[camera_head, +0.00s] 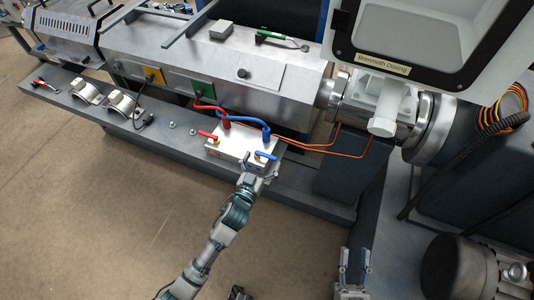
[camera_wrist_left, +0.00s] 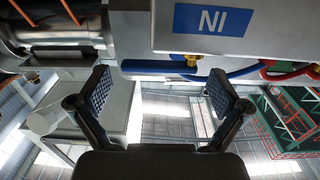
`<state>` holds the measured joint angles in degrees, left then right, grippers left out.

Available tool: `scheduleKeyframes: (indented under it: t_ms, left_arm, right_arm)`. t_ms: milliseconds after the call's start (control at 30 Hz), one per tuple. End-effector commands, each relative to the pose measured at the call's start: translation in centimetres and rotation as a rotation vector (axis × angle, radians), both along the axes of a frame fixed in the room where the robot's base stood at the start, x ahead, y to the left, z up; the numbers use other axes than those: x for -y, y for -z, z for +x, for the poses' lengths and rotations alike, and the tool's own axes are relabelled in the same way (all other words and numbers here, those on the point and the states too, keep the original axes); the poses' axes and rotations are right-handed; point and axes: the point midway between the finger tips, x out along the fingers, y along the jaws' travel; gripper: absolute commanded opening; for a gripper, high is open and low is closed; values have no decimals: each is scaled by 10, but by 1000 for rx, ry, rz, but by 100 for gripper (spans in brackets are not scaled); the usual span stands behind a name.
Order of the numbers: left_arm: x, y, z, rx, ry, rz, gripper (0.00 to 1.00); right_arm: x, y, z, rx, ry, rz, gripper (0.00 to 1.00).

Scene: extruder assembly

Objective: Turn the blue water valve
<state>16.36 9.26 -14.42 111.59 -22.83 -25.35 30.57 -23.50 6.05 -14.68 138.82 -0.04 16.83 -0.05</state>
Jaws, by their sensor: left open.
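The blue water valve (camera_head: 266,156) has a flat blue handle and sits at the lower right of a white block (camera_head: 232,148). In the left wrist view its blue handle (camera_wrist_left: 150,66) lies across the space ahead of my fingertips, with the brass stem (camera_wrist_left: 191,61) to its right. My left gripper (camera_head: 259,169) is open and empty, just in front of the valve. In the left wrist view its padded fingers (camera_wrist_left: 160,76) stand wide apart on either side of the handle, and contact cannot be told. My right gripper (camera_head: 354,257) is open and empty at the bottom, away from the valve.
A red valve (camera_head: 208,135) sits on the same block. A red hose (camera_head: 212,108) and a blue hose (camera_head: 250,120) arch above it. Orange cables (camera_head: 325,151) run to the right. The grey ledge (camera_head: 170,140) carries metal clamps (camera_head: 122,102). The floor in front is clear.

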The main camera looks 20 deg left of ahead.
Motion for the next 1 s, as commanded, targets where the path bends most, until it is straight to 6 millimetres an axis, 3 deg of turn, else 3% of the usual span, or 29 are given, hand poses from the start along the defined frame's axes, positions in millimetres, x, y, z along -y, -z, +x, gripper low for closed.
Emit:
scheduleKeyframes:
  t_ms: [200,533,833,1000]
  left_arm:
    - [2,1,22,0,1,-1,100]
    - [2,0,24,0,1,-1,98]
    - [3,0,24,0,2,-2,23]
    - [1,-1,23,0,6,-2,23]
  right_arm:
    - [1,-9,-8,84,1,28,40]
    - [1,-11,-9,96,2,33,40]
    - [2,-10,-7,94,1,32,40]
    - [1,-11,-6,88,1,30,40]
